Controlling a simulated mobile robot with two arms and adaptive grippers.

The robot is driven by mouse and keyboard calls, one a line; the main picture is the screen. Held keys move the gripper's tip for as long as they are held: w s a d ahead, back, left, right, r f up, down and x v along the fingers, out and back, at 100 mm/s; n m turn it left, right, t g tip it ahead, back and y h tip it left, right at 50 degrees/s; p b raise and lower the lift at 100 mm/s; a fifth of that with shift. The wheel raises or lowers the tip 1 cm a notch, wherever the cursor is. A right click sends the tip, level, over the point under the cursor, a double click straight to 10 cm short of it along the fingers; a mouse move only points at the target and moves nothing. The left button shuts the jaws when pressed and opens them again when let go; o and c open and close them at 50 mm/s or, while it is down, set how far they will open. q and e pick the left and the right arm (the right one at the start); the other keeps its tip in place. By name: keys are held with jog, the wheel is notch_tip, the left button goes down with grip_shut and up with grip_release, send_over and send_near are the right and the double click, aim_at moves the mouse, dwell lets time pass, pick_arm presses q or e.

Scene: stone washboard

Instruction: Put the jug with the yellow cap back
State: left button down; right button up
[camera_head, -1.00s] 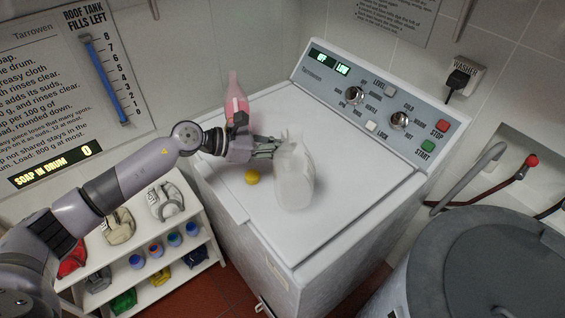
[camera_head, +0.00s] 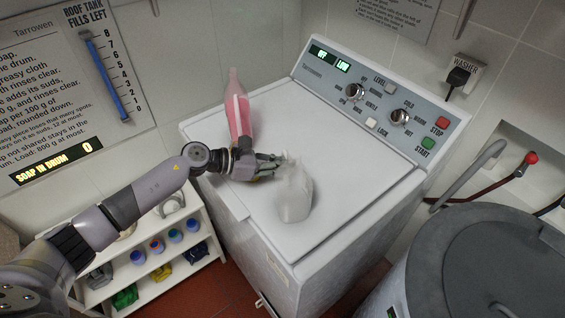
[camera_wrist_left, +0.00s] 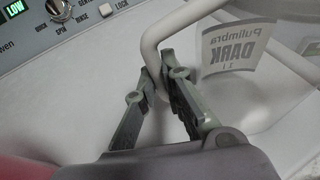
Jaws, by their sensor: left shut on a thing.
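A whitish, translucent jug (camera_head: 296,203) is at the middle of the washer top, with no yellow cap visible on it in the head view. My left gripper (camera_head: 274,163) is shut on the jug's handle, at its upper left side. In the left wrist view my gripper (camera_wrist_left: 160,78) has its fingers around the pale handle (camera_wrist_left: 158,38), and a label reading "DARK" (camera_wrist_left: 235,48) shows on the jug. I cannot tell whether the jug touches the washer top. The yellow cap is not visible now. My right gripper is not in view.
A pink bottle (camera_head: 238,112) stands behind my left wrist on the washer top (camera_head: 330,120). The control panel (camera_head: 375,95) is at the back. A white shelf (camera_head: 160,262) with several small containers stands at lower left. A grey lidded drum (camera_head: 480,260) is at lower right.

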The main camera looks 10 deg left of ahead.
pick_arm(q)
jog(key=c, duration=2.1)
grip_release()
jog(key=o, duration=0.4)
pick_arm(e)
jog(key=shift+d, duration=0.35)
